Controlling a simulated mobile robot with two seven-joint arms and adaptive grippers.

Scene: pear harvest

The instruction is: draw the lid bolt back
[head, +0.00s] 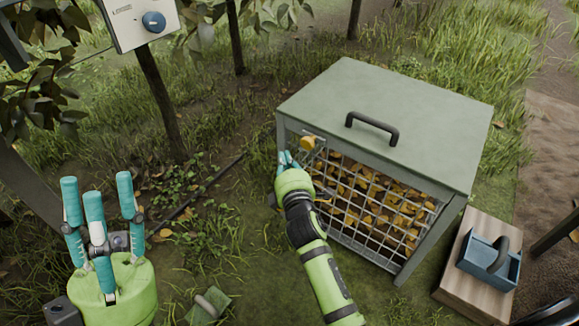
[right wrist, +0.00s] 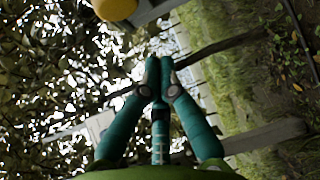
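A grey-green bin (head: 385,115) with a wire-mesh front stands right of centre in the head view, its lid down. A yellow-orange knob (head: 308,143), seemingly the lid bolt's, sits at the front left corner just under the lid edge. It also shows at the top edge of the right wrist view (right wrist: 116,8), partly cut off. My right gripper (head: 284,158) is just left of the knob; its teal fingertips (right wrist: 159,66) are together with nothing seen between them, apart from the knob. The bolt's bar is hidden or too small to tell. My left gripper (head: 100,190) is open and empty.
A black handle (head: 372,128) stands on the lid, and yellow leaves fill the bin behind the mesh. A white box with a blue dial (head: 142,22) is at upper left. Grass lies between.

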